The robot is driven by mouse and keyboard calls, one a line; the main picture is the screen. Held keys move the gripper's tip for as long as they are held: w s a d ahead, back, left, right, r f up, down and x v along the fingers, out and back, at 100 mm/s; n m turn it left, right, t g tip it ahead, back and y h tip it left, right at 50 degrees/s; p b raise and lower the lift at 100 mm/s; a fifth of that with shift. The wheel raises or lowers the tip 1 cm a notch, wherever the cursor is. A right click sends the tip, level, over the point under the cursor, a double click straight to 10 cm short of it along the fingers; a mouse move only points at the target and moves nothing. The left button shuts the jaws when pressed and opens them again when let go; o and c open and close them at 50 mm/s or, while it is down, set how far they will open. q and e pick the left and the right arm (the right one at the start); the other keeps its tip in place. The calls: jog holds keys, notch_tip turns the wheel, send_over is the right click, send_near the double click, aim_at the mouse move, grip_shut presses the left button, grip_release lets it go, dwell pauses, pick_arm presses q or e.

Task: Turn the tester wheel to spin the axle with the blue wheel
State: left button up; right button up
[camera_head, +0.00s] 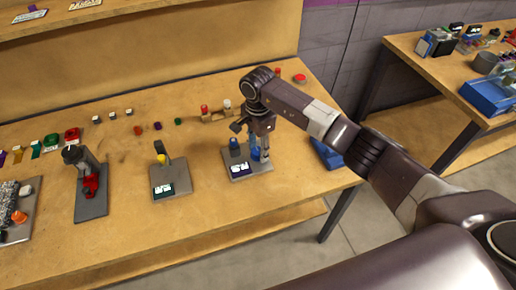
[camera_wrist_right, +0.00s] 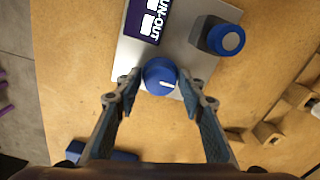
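The run-out tester (camera_head: 240,172) stands on the bench in the head view; its light plate (camera_wrist_right: 190,62) and dark "RUN-OUT" label show in the wrist view. A round blue wheel (camera_wrist_right: 160,76) with a white mark sits at the plate's edge. Beside it is a dark block with a blue round part (camera_wrist_right: 229,40); this post (camera_head: 235,148) also shows in the head view. My right gripper (camera_head: 260,156) points down over the tester. In the wrist view its fingers (camera_wrist_right: 160,84) are open on either side of the wheel, with narrow gaps. The axle cannot be made out.
A plate with a yellow part (camera_head: 170,180) and a grey stand with a red part (camera_head: 90,190) are to the left. A blue tray (camera_head: 326,153) lies right of the tester. Small wooden holders (camera_head: 215,116) stand behind it. The bench front is clear.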

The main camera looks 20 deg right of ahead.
jog(key=c, duration=0.8)
jog(key=shift+m, duration=0.3)
